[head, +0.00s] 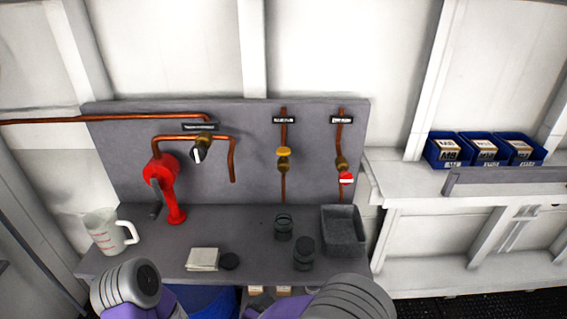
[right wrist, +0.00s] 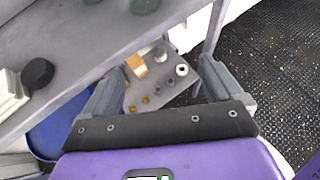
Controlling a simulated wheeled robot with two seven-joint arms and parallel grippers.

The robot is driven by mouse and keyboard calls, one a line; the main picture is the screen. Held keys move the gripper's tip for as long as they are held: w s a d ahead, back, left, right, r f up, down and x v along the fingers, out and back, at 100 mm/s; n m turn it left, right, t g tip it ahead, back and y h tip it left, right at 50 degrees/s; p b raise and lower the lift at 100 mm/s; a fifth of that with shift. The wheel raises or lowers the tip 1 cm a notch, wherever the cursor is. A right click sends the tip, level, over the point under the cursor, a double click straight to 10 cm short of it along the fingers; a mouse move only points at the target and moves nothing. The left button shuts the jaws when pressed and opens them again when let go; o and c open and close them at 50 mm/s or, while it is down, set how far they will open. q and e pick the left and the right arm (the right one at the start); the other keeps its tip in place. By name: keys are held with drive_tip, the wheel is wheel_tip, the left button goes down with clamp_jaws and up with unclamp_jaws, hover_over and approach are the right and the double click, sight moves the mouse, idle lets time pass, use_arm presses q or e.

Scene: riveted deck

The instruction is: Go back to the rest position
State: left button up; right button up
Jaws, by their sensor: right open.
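My right gripper (right wrist: 162,67) shows in the right wrist view with its two grey fingers wide apart and nothing between them. It is beside the front edge of the grey workbench (right wrist: 60,62), over a lower shelf (right wrist: 165,92) with small parts. In the head view only rounded grey and purple parts of my arms show at the bottom edge, in front of the bench. My left gripper is out of view.
The bench carries a jug (head: 108,232), red hand pump (head: 162,180), folded cloth (head: 202,259), black puck (head: 230,261), jars (head: 304,254) and grey tray (head: 343,232). Copper pipes with valves (head: 284,155) line the panel. Blue bins (head: 447,150) stand right. A blue drum (right wrist: 62,125) is below.

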drive_tip(key=s+d+f+m+g+y+p, duration=0.1)
drive_tip(key=s+d+f+m+g+y, duration=0.2)
drive_tip(key=s+f+m+g+y, duration=0.55)
drive_tip(key=s+d+f+m+g+y, duration=0.1)
drive_tip(key=s+d+f+m+g, duration=0.35)
drive_tip(key=f+m, duration=0.9)
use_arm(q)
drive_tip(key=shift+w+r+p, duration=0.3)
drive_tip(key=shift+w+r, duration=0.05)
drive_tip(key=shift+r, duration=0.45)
use_arm(e)
drive_tip(key=d+m+t, duration=0.1)
drive_tip(key=m, duration=0.2)
drive_tip(key=w+d+f+m+t, duration=0.1)
drive_tip(key=m, duration=0.3)
drive_tip(key=d+m+t, duration=0.1)
drive_tip(key=m, duration=0.2)
drive_tip(key=shift+w+d+f+m+y, duration=0.25)
drive_tip(key=shift+w+f+m+y, duration=0.1)
drive_tip(key=shift+w+f+m, duration=0.05)
